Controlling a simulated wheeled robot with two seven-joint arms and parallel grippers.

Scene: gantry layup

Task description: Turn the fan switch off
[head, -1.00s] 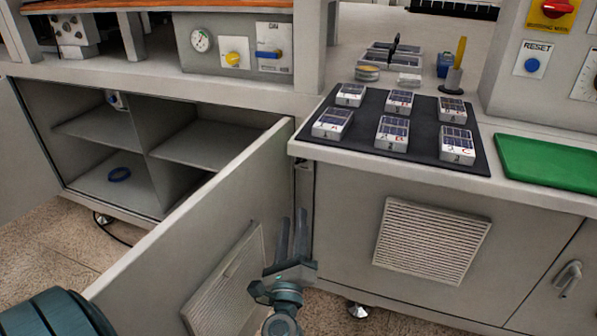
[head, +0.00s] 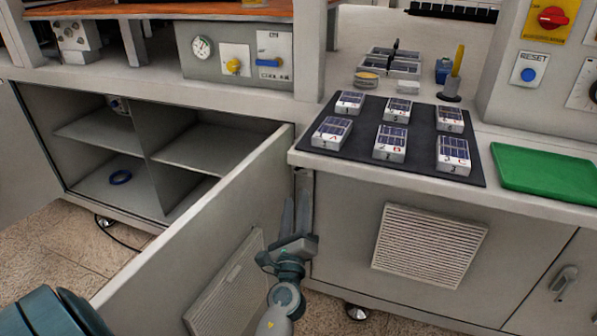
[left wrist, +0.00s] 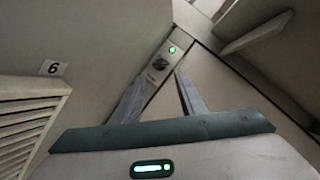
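In the left wrist view, a narrow grey panel carries a lit green lamp (left wrist: 172,49) and a small dark switch (left wrist: 160,64), which looks like the fan switch. My left gripper (left wrist: 158,82) has its two fingers apart with nothing between them. The switch shows just beyond the gap between the fingertips; I cannot tell whether they touch it. In the head view, my left gripper (head: 296,200) points up beside a narrow strip (head: 304,187) between the open door and the right cabinet. The switch is not clear there. My right gripper is not in view.
An open cabinet door (head: 205,235) stands close left of the gripper. A vent grille (head: 428,245) is on the cabinet front at right. Above it, the counter holds a black mat (head: 330,155) with several panel boxes and a green tray (head: 545,168). A label 6 (left wrist: 54,68) marks one surface.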

